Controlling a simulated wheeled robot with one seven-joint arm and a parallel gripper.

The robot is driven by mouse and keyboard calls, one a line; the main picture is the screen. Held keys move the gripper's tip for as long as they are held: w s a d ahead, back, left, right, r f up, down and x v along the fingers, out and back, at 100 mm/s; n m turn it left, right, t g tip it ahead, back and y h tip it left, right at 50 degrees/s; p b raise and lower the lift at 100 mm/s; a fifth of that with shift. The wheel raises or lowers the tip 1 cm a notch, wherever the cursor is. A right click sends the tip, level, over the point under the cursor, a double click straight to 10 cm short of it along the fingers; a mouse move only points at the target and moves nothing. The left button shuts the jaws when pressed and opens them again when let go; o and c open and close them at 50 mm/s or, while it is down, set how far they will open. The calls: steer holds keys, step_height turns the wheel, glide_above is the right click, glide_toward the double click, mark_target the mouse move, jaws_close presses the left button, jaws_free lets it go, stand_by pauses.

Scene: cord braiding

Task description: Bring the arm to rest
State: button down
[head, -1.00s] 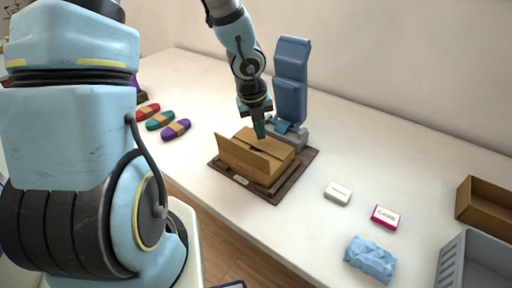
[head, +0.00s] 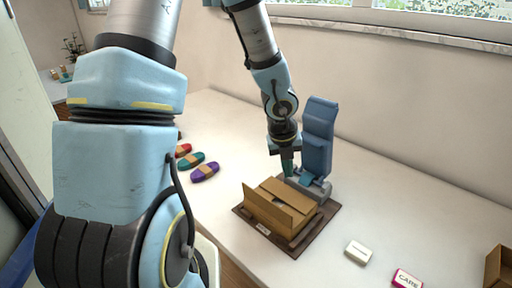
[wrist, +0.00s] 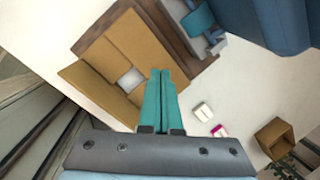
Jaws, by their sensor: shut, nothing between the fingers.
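My gripper (head: 288,168) hangs just above the back edge of a cardboard box, beside a tall blue device. In the wrist view its two teal fingers (wrist: 160,98) lie together with nothing between them. The box (head: 272,214) has a raised front flap and stands on a dark brown board (head: 241,212). The box also shows in the wrist view (wrist: 117,45), with a pale patch by its flaps. The blue device (head: 318,135) stands upright at the back of the board. My gripper looks apart from the box and the device.
Red (head: 183,151), teal (head: 191,161) and purple (head: 205,172) cord bundles lie left of the box. A small white block (head: 358,252), a pink-edged CARE block (head: 406,278) and a brown open box (head: 499,266) are to the right. A wall stands behind the table.

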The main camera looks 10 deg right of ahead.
steer(key=shift+w+a+r+n, duration=0.1)
steer(key=shift+w+a+n, duration=0.05)
steer(key=shift+a+n, duration=0.25)
steer(key=s+a+r+n+y+b, duration=0.1)
steer(key=a+r+n, duration=0.3)
steer(key=a+n, duration=0.7)
steer(key=s+a+r+n+y, duration=0.1)
steer(key=a+n, duration=1)
steer(key=n, duration=1.3)
step_height(320, 180, up, 3)
steer(key=shift+s+a+f+b, duration=0.15)
steer(key=shift+s+b, duration=0.25)
steer(key=shift+s, duration=0.3)
